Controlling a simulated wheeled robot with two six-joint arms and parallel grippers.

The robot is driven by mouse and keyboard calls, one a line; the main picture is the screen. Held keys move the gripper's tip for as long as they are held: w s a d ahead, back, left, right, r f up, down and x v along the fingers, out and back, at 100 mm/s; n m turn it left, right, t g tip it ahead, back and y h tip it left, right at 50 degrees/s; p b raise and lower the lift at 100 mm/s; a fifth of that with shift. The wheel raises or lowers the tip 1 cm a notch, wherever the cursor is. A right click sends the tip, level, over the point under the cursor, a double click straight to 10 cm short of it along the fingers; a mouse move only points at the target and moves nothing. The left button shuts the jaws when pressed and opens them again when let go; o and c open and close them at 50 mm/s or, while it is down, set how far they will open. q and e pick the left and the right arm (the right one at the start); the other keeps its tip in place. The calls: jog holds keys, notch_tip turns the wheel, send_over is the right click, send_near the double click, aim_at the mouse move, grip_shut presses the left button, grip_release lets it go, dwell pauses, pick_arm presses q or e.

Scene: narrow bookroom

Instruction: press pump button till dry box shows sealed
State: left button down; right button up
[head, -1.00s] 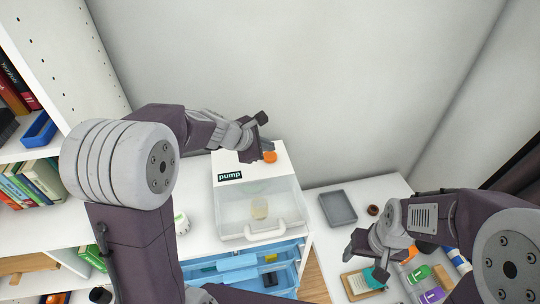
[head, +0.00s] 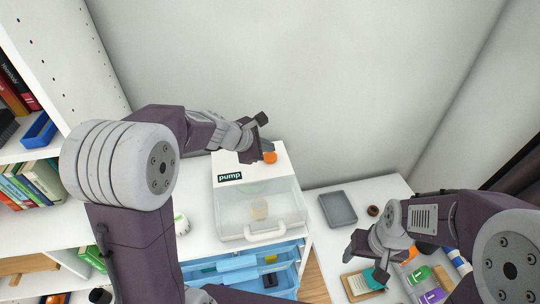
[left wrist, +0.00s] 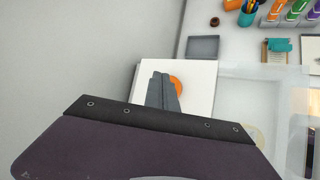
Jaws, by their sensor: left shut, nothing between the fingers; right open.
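The dry box (head: 223,208) is a white-backed box with a clear front and a pale handle (head: 265,234). A pale round item (head: 259,209) shows inside it. Its white top carries a dark "pump" label (head: 230,176) and the orange pump button (head: 270,157). My left gripper (head: 262,150) is shut and empty, its tips at the button. In the left wrist view the fingers (left wrist: 163,92) partly cover the orange button (left wrist: 178,86); I cannot tell whether they touch it. No readable sealed sign shows. My right gripper (head: 369,265) is open over the right-hand table, away from the box.
A grey tray (head: 338,209) and a small brown pot (head: 373,210) sit on the right-hand white table. A clipboard (head: 357,287) and coloured bottles (head: 432,285) lie near my right arm. Blue drawers (head: 240,272) are below the box. Bookshelves stand at left; a wall is behind.

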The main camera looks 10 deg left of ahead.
aim_at(268, 157)
pick_arm(q)
jog(key=shift+f, duration=0.15)
dwell(0.4)
jog(key=shift+f+b, duration=0.25)
jog(key=shift+b, duration=0.2)
jog(key=shift+f+b, duration=0.85)
dwell(0.6)
jog(key=shift+r, duration=0.15)
jog(key=shift+r+p, duration=1.1)
jog(key=shift+p, duration=0.1)
jog(key=shift+r, duration=0.1)
notch_tip(268, 157, up, 5)
jog(key=p, duration=0.5)
